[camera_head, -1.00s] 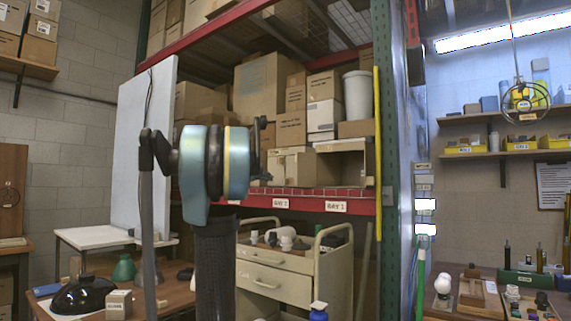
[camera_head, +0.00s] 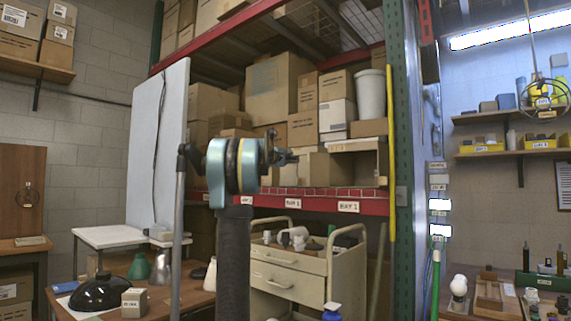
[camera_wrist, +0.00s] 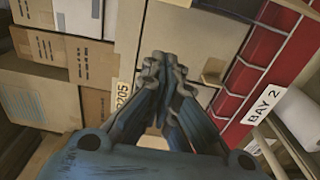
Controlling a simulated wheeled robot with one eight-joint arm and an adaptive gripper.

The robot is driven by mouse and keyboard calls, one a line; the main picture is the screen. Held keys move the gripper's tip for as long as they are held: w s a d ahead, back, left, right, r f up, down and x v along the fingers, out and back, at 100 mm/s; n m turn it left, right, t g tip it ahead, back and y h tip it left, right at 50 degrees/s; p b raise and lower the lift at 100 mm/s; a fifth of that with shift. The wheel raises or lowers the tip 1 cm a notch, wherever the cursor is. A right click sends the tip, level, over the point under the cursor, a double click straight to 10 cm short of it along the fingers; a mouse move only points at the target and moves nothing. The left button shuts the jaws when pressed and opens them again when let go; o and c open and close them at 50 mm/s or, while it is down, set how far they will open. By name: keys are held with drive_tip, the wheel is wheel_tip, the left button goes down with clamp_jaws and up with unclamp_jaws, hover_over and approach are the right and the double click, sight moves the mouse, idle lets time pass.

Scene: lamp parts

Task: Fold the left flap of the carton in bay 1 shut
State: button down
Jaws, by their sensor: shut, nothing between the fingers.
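The bay 1 carton (camera_head: 352,146) stands on the red-edged shelf above the BAY 1 label (camera_head: 348,206) in the head view. Its front looks open, with a shadowed inside. A tan panel at its left may be the left flap, but I cannot tell it from the neighbouring box. My gripper (camera_head: 287,157) is to the left of the carton, in front of the boxes, apart from the carton as far as I can see. In the wrist view my gripper (camera_wrist: 160,72) has its fingers together and empty, in front of a plain tan box face (camera_wrist: 192,32).
A cream drawer cart (camera_head: 285,275) with parts on top stands below the shelf. A white board (camera_head: 157,150) stands left of my arm. A green rack post (camera_head: 405,160) and yellow strip (camera_head: 391,135) bound bay 1 on the right. The BAY 2 label (camera_wrist: 262,104) shows in the wrist view.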

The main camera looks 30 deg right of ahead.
drive_tip(key=shift+s+d, duration=0.6)
drive_tip(key=shift+s, duration=0.2)
drive_tip(key=shift+s+d, duration=0.6)
drive_tip(key=shift+s, duration=0.15)
drive_tip(key=shift+a, duration=0.15)
